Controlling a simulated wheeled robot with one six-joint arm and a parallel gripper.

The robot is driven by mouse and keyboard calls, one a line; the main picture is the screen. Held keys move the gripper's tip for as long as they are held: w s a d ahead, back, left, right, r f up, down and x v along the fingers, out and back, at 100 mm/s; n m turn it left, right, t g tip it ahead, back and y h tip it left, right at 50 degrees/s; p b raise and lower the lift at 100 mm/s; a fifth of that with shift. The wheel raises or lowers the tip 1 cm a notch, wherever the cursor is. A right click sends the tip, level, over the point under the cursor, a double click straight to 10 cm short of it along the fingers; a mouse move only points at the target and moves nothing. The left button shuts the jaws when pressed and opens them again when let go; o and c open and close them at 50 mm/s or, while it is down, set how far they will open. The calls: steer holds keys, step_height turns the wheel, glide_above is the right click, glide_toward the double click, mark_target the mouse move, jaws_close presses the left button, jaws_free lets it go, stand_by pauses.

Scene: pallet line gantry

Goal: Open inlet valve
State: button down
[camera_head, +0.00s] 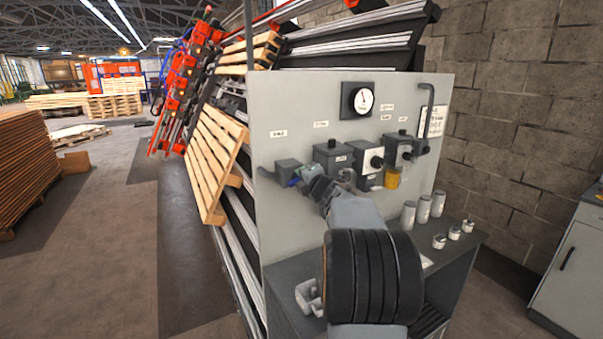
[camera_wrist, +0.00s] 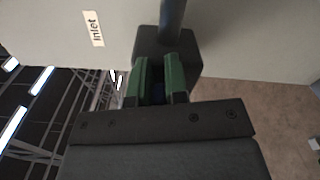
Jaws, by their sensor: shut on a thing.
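The inlet valve (camera_head: 287,166) is a dark grey block at the left end of the row on the light grey panel. A pipe runs into it, and it also shows in the wrist view (camera_wrist: 187,45). A label reading "Inlet" (camera_wrist: 93,29) is on the panel beside it. My gripper (camera_head: 299,177) is at the front of this valve. In the wrist view, the green fingers of my gripper (camera_wrist: 159,75) are closed around a dark blue handle (camera_wrist: 158,90), which is mostly hidden between them. The handle's exact angle cannot be told.
A pressure gauge (camera_head: 363,99) and several other valve units stand to the right, including one with a yellow bowl (camera_head: 392,178). Grey cylinders (camera_head: 423,209) and small fittings stand on the bench (camera_head: 462,233). A wooden pallet (camera_head: 213,160) leans at the left. Open floor (camera_head: 110,240) lies further left.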

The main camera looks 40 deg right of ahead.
steer(key=shift+f+m, duration=0.15)
steer(key=shift+m, duration=0.65)
steer(key=shift+f+m, duration=0.15)
steer(key=shift+m, duration=0.65)
steer(key=shift+f, duration=0.1)
steer(key=c, duration=1.1)
jaws_free()
steer(key=s, duration=0.4)
steer(key=s+a+b, duration=0.1)
steer(key=s, duration=0.4)
steer(key=s+b, duration=0.1)
steer(key=s, duration=0.3)
steer(key=shift+s+a, duration=0.35)
steer(key=shift+a, duration=0.05)
